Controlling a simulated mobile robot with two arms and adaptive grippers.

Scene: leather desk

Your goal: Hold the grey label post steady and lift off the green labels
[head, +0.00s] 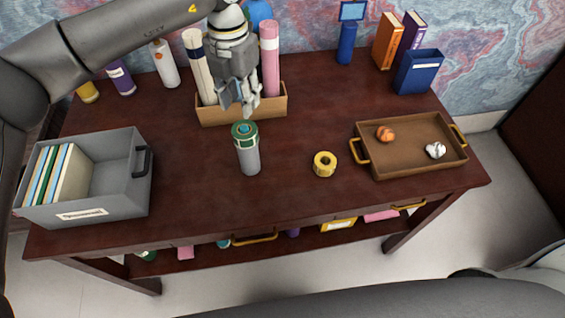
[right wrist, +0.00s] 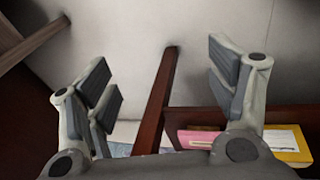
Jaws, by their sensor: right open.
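The grey label post (head: 250,162) stands upright near the middle of the desk. Green labels (head: 244,132) with a pale mark sit around its upper end. My left gripper (head: 238,106) points down just above and behind the post, its fingers apart and empty as far as I can see. It appears clear of the post. My right gripper (right wrist: 160,68) shows in the right wrist view, wide open with nothing between its fingers. It faces a desk leg and the lower shelf, away from the post. The right gripper is not seen in the head view.
A grey file box (head: 120,190) stands left. A brown holder (head: 270,107) with rolls is behind the post. A yellow tape roll (head: 324,164) and a brown tray (head: 395,172) lie to the right. The desk around the post is clear.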

